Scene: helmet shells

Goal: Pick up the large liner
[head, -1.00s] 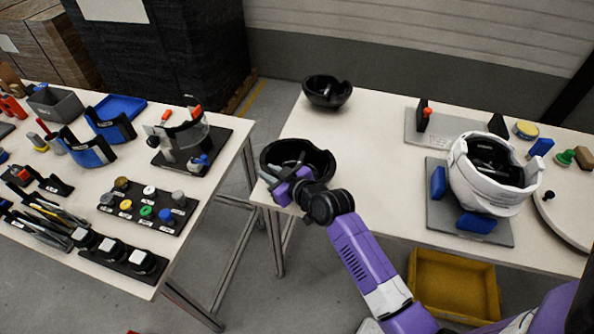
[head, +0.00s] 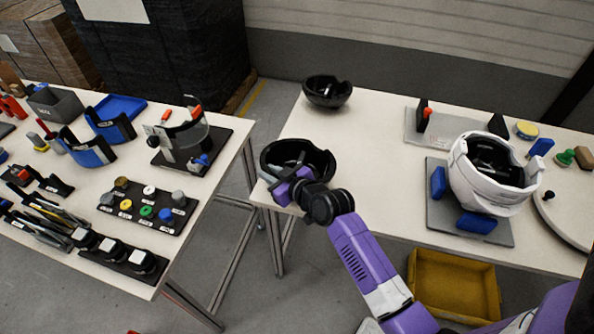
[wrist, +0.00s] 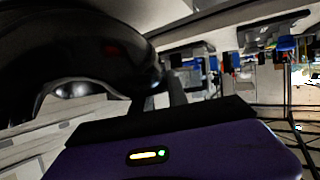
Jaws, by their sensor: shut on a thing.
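Two black bowl-like liners are on the right table. The nearer liner (head: 318,161) looks larger and is at the table's front left corner; the other liner (head: 328,91) stands at the back left. My gripper (head: 285,172) is shut on the near-left rim of the nearer liner. In the wrist view the liner's dark, glossy shell (wrist: 85,45) fills the upper left, against my gripper's fingers (wrist: 172,88). The fingertips are partly hidden, and I cannot tell whether the liner is clear of the table.
A white helmet shell (head: 505,190) sits on a grey plate with blue blocks to the right. A yellow bin (head: 453,285) is below the right table's front edge. The left table (head: 90,182) is crowded with parts and tools. The right table's middle is clear.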

